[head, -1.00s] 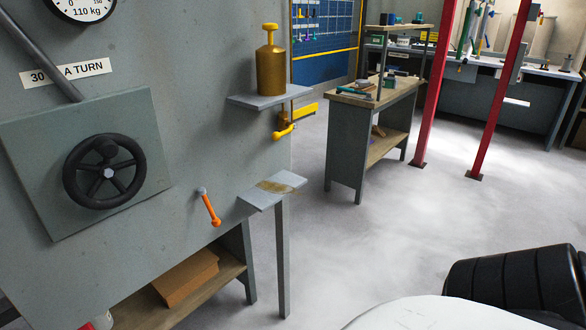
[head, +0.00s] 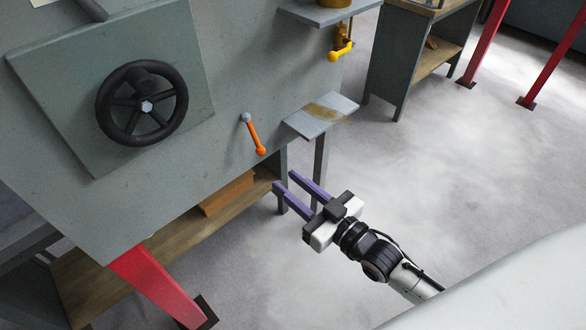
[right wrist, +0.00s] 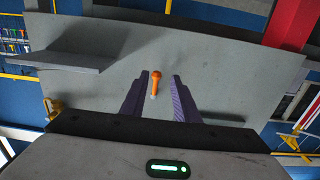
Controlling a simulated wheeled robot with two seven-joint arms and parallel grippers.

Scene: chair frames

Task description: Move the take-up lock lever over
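The lever with an orange handle (head: 256,137) and a grey pivot is on the grey panel, right of the handwheel. In the head view it hangs down, tilted to the right. My right gripper (head: 284,179) has purple fingers and is open and empty, below and right of the lever's orange end, apart from it. In the right wrist view the orange lever (right wrist: 155,82) shows in the gap between the spread fingers, beyond them. My left gripper is not in view.
The black handwheel (head: 142,103) is on a square plate at left. A small grey shelf (head: 300,124) juts out right of the orange lever, with a leg below. A wooden lower shelf (head: 150,250) holds a brown box (head: 228,192). Open floor lies to the right.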

